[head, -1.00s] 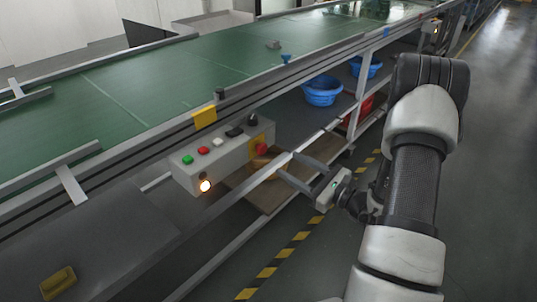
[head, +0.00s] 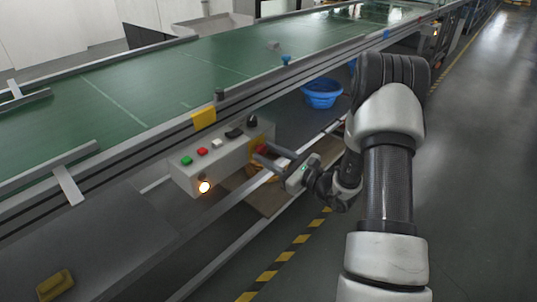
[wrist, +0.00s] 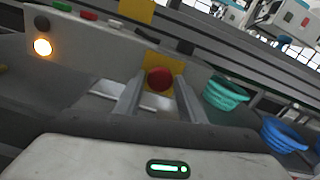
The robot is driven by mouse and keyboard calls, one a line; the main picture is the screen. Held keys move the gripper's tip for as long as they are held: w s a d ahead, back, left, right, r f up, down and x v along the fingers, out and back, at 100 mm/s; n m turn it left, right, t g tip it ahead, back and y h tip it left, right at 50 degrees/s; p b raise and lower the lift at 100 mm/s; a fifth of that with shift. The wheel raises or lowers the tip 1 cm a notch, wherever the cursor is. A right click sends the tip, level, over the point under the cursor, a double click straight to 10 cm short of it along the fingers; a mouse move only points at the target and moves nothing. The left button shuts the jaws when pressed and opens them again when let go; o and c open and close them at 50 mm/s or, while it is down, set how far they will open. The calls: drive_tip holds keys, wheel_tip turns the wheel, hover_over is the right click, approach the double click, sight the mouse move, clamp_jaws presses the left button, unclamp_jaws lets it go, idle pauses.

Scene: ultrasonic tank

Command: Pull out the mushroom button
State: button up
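The red mushroom button (head: 262,149) is on the right end face of the grey control box (head: 215,163), and my fingers partly hide it in the head view. In the wrist view the round red head of the button (wrist: 159,79) faces me against a yellow plate (wrist: 151,60). My gripper (head: 263,154) is open at the button. In the wrist view its two fingers (wrist: 158,88) stand left and right of the red head, with a visible gap on each side. I cannot tell exactly how deep the fingertips reach.
The box also carries a green button (head: 186,160), a small red button (head: 203,151), a white button (head: 216,143), black switches and a lit lamp (head: 204,187). The conveyor frame runs above it. A blue basket (head: 322,92) stands on the shelf. The floor at right is clear.

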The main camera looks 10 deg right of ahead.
clamp_jaws()
drive_tip(key=shift+s+d+f, duration=0.15)
drive_tip(key=shift+s+d, duration=0.2)
drive_tip(key=shift+s, duration=0.1)
drive_tip(key=shift+o, duration=2.4)
unclamp_jaws()
drive_tip(key=shift+s, duration=0.1)
drive_tip(key=p+v, duration=0.2)
drive_tip(key=v, duration=1.5)
drive_tip(key=shift+s+d, duration=0.15)
